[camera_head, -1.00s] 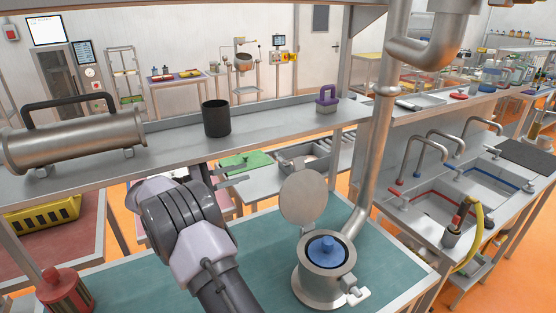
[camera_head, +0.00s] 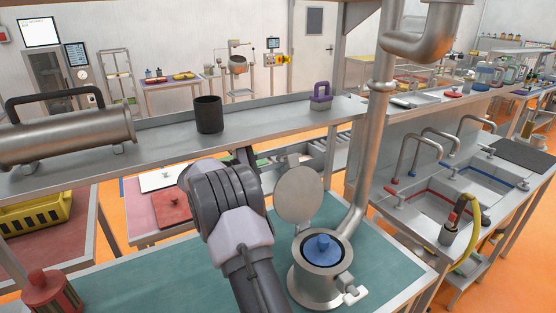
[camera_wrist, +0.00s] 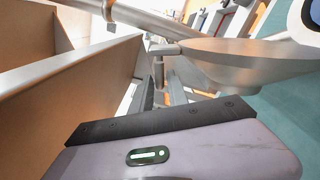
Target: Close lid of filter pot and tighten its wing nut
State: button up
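The metal filter pot (camera_head: 318,279) stands on the teal worktop with a blue knobbed insert (camera_head: 322,246) in its mouth. Its round lid (camera_head: 298,194) stands open, upright at the pot's back left. The wing nut (camera_head: 354,294) is at the pot's front right, on a bolt that sticks outward. In the wrist view, a broad metal disc that looks like the lid (camera_wrist: 250,58) is close by on the right. My gripper (camera_wrist: 164,88) points past its edge; its fingers look apart, with nothing clearly between them. In the head view my arm hides the fingers.
A steel shelf (camera_head: 160,143) crosses behind the worktop, with a black cup (camera_head: 209,115) and a purple-handled block (camera_head: 321,97). A vertical pipe (camera_head: 372,130) rises right behind the pot. A red lantern-like item (camera_head: 49,292) stands front left. The teal top (camera_head: 150,275) between is clear.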

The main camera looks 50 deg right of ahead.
grip_shut()
jog(key=shift+r, duration=0.2)
dwell(1.1)
